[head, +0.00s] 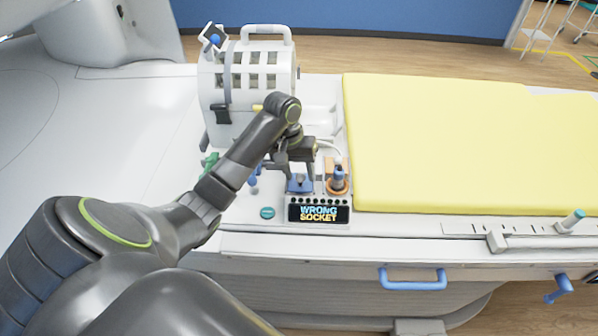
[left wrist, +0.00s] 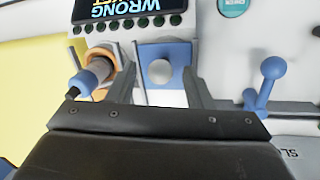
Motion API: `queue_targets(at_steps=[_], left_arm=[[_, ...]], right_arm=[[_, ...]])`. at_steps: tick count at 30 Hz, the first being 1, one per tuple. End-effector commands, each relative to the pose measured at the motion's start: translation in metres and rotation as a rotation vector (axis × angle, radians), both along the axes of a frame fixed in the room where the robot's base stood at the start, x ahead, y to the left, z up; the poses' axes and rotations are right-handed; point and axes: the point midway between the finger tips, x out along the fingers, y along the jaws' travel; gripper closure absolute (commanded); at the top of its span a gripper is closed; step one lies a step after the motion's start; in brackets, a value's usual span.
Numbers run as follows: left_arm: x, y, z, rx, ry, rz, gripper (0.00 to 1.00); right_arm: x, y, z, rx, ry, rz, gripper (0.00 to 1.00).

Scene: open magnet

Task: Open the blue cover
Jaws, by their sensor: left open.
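The blue cover (head: 299,186) is a small blue panel on the console behind the display. In the left wrist view the blue cover (left wrist: 180,52) is a flat blue plate with a round grey knob (left wrist: 159,72) on it. It looks shut, lying flat on the panel. My left gripper (head: 300,177) points down over it, open. In the left wrist view its two fingers stand on either side of the knob with a gap to it, and nothing is held. The gripper partly hides the cover in the head view. My right gripper is not in view.
A blue plug (head: 338,175) with a cable sits in an orange-ringed socket, just right of the cover. A display (head: 319,210) reads "WRONG SOCKET". A blue-knobbed lever (head: 253,178) stands to the left. A white coil housing (head: 247,80) is behind; a yellow mattress (head: 460,145) lies right.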

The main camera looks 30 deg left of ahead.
Motion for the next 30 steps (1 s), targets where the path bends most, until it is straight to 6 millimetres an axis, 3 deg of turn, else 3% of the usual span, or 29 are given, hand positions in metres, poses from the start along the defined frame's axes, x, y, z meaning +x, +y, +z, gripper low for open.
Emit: queue_targets(at_steps=[9, 20, 30], left_arm=[[0.0002, -0.0004, -0.0029, 0.000, 0.000, 0.000, 0.54], [0.0001, -0.0003, -0.0026, 0.000, 0.000, 0.000, 1.00], [0.0092, 0.0051, -0.0010, 0.000, 0.002, 0.003, 1.00]], right_arm=[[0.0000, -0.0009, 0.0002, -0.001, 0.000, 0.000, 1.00], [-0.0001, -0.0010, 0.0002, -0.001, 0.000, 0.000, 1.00], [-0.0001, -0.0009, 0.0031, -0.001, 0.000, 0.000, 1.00]])
